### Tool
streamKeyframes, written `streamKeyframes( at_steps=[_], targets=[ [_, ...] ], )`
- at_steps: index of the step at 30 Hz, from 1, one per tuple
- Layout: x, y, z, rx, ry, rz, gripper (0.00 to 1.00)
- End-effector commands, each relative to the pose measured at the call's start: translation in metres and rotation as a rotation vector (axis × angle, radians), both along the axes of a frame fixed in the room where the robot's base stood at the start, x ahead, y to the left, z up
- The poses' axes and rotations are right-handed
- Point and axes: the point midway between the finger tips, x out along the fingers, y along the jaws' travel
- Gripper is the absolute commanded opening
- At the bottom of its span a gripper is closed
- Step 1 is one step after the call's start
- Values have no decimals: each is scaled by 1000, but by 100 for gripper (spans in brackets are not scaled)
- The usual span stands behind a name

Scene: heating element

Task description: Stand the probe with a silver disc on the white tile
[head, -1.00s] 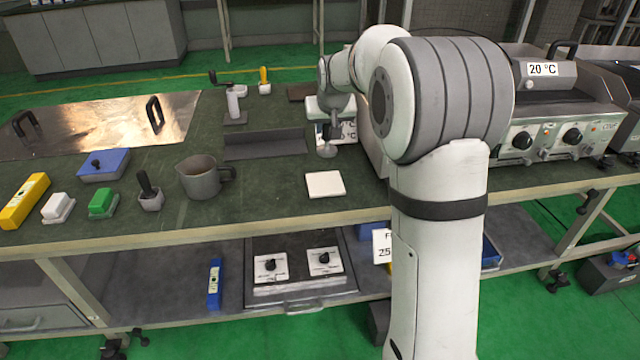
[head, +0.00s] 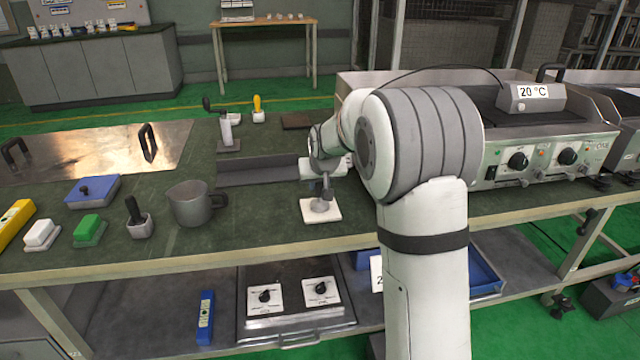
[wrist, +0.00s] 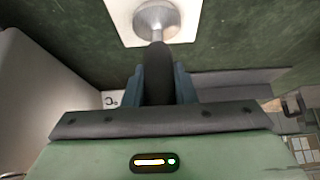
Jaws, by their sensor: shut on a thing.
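The probe has a silver disc (head: 320,206) at its lower end. My gripper (head: 321,188) is shut on the probe's dark handle and holds it over the white tile (head: 306,217). The wrist view shows the dark handle (wrist: 158,82) between my gripper's two fingers (wrist: 159,86), with the silver disc (wrist: 156,18) below, within the outline of the white tile (wrist: 188,32). The probe looks about upright. The disc is on the tile or just above it; I cannot tell whether they touch.
A metal jug (head: 190,204) and a small pot with a black handle (head: 139,222) stand left of the tile. A grey channel (head: 255,172) lies behind it. A hotplate unit (head: 520,150) is to the right. The bench around the tile's left side is clear.

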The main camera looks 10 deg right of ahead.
Motion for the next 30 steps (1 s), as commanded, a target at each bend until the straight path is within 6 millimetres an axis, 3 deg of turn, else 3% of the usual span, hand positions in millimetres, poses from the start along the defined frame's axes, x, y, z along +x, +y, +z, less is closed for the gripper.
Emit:
streamKeyframes(
  at_steps=[2, 3, 10, 20, 30],
  targets=[
    [0, 0, -3, 0, 0, 0, 0],
    [0, 0, -2, 0, 0, 0, 27],
    [0, 1, -2, -1, 1, 1, 46],
    [-2, 1, 5, 0, -1, 1, 46],
    [-37, 2, 63, 0, -2, 2, 46]
  ],
)
